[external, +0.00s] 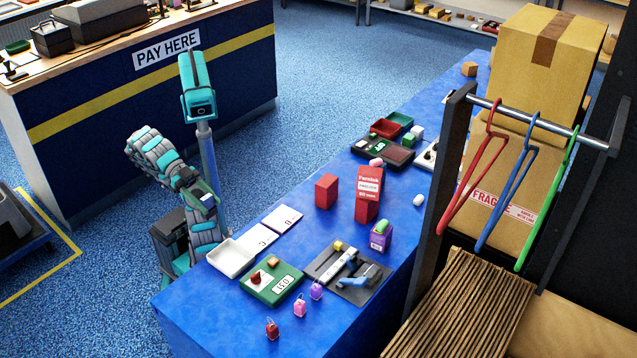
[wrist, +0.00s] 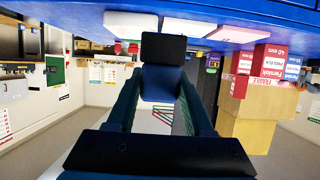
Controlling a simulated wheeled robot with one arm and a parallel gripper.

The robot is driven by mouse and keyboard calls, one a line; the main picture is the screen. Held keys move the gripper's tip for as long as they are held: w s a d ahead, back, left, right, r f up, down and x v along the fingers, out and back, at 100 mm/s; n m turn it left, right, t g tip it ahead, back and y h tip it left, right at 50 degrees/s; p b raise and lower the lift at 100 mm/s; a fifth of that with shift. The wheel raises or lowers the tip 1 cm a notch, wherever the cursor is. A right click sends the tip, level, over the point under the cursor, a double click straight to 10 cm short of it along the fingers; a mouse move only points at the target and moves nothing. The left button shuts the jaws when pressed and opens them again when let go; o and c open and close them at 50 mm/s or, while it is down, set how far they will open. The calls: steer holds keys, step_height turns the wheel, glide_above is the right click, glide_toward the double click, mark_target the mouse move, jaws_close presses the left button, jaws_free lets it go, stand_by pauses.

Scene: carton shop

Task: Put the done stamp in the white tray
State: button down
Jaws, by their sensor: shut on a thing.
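My gripper (wrist: 160,95) is shut on a blue block with a black end (wrist: 162,48), which I take to be the done stamp; no label on it is readable. It is held off the table. The white tray (external: 231,258) lies on the near left edge of the blue table and looks empty. It also shows in the upside-down wrist view (wrist: 131,20), past the held stamp and to its left, apart from it. In the external view my folded arm is beside the table near the tray; the fingers and stamp are hard to make out there.
White cards (external: 257,238) lie just beyond the tray. A green board (external: 270,292) with small items is right of it. Red boxes (external: 326,191) and a purple box (external: 381,236) stand farther along. Small tags (external: 300,308) lie near the front; bare table surrounds them.

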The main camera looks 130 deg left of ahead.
steer(key=w+d+p, duration=0.1)
steer(key=w+p, duration=0.1)
steer(key=w, duration=0.2)
steer(key=w+d+f+p, duration=0.1)
steer(key=w+d+p, duration=0.1)
steer(key=w, duration=0.3)
steer(key=w+d+p, duration=0.2)
steer(key=w, duration=0.3)
steer(key=shift+d+f+p, duration=0.15)
steer(key=shift+d+p, duration=0.1)
steer(key=shift+p, duration=0.15)
steer(key=shift+w+d+f, duration=0.1)
steer(key=shift+f, duration=0.3)
steer(key=shift+f+b, duration=0.8)
steer(key=shift+f, duration=0.6)
steer(key=shift+f+b, duration=0.2)
steer(key=shift+b, duration=0.15)
steer(key=shift+c, duration=1.4)
jaws_free()
steer(key=shift+r, duration=0.15)
